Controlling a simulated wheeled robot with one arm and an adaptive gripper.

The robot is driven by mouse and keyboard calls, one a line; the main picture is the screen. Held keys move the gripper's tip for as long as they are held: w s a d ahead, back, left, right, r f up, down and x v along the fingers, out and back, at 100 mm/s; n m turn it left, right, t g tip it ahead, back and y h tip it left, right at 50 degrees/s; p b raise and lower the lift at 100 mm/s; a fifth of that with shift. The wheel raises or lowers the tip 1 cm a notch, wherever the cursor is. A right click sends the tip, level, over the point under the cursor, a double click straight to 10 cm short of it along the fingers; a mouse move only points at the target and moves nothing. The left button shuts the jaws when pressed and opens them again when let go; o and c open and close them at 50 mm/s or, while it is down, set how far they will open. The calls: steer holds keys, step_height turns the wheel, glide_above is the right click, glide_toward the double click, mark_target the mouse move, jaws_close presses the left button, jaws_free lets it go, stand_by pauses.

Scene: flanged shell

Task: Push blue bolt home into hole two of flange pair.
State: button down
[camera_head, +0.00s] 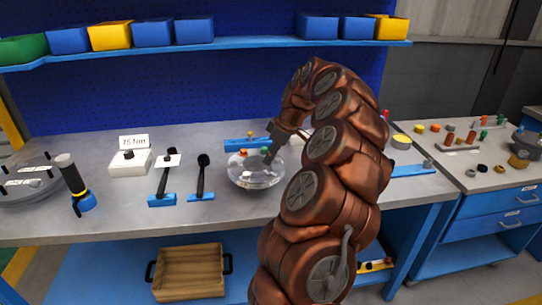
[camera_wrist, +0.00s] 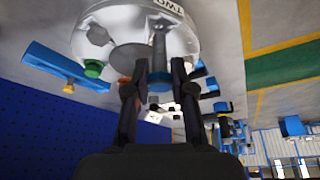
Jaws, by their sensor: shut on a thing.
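The flange pair (camera_head: 252,183) is a round silvery, shiny disc on the bench; its face fills the top of the wrist view (camera_wrist: 120,35), with a label reading "TWO" at its edge. My gripper (camera_head: 268,160) points down over the disc's right side. In the wrist view my gripper (camera_wrist: 159,70) is shut on the blue bolt (camera_wrist: 159,83), which has a grey shank and a blue head between the fingertips. The shank reaches the flange face; how deep it sits in a hole I cannot tell. A green bolt head (camera_wrist: 93,68) and an orange one (camera_wrist: 124,81) stand on the flange.
Two black-handled tools on blue stands (camera_head: 162,200) (camera_head: 201,195) lie left of the flange, with a 75 Nm box (camera_head: 130,163) beyond. A blue holder (camera_head: 240,144) lies behind the flange. A wooden crate (camera_head: 190,272) sits on the lower shelf.

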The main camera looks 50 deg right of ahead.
mark_target(271, 168)
steer(key=shift+f+b, duration=1.6)
steer(key=shift+f, duration=0.75)
steer(key=c, duration=0.9)
jaws_free()
steer(key=v, duration=1.2)
